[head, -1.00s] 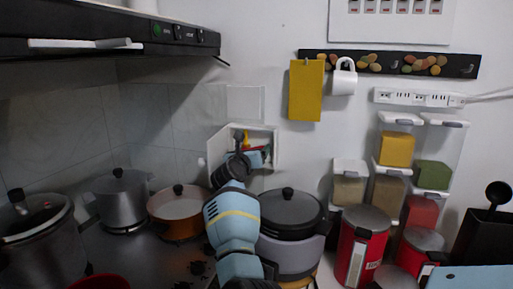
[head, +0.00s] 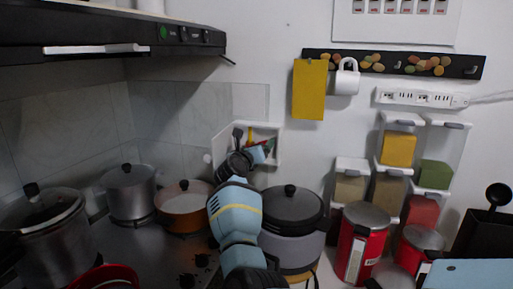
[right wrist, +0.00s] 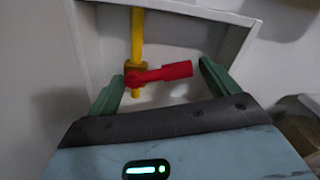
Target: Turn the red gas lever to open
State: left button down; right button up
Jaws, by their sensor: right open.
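The red lever (right wrist: 162,74) sits on a vertical yellow pipe (right wrist: 137,40) inside a white wall box (right wrist: 195,12). In the right wrist view it points right, roughly crosswise to the pipe. My right gripper (right wrist: 162,80) is open, its two green fingers on either side of the lever. I see no clear contact between fingers and lever. In the head view, my right arm reaches up to the box (head: 278,146), and the gripper covers part of its inside.
A black-lidded cooker (head: 292,215) stands right of my arm. An orange pan (head: 184,210) and grey pots (head: 130,194) are on the stove to the left. Red canisters (head: 364,243) stand at the right. The box walls closely surround the gripper.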

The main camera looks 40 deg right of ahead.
pick_arm(q)
jog(key=shift+w+r+p, duration=0.35)
jog(key=shift+w+r, duration=0.1)
jog(key=shift+r, duration=0.05)
pick_arm(e)
jog(key=v, duration=0.7)
jog(key=shift+s, duration=0.15)
